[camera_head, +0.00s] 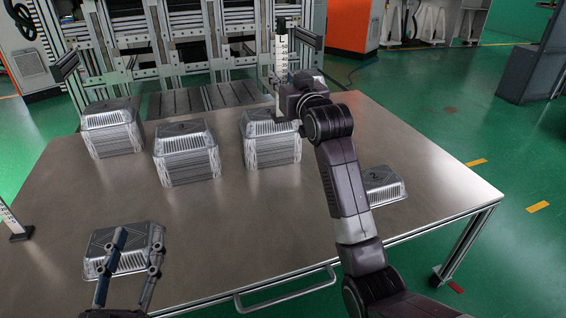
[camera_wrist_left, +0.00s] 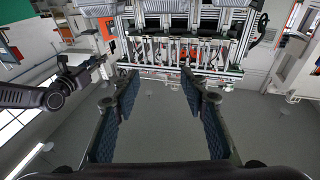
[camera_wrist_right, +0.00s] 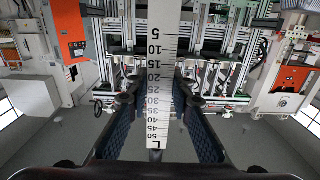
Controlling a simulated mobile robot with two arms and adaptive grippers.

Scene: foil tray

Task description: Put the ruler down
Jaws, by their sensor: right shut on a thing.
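Foil tray stacks stand at the table's back left (camera_head: 112,135), centre (camera_head: 187,160) and near the ruler (camera_head: 272,148). A low tray (camera_head: 383,185) lies at right, partly behind my arm. Another upright scale (camera_head: 12,225) stands at the left edge. The middle of the table (camera_head: 250,215) is clear.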

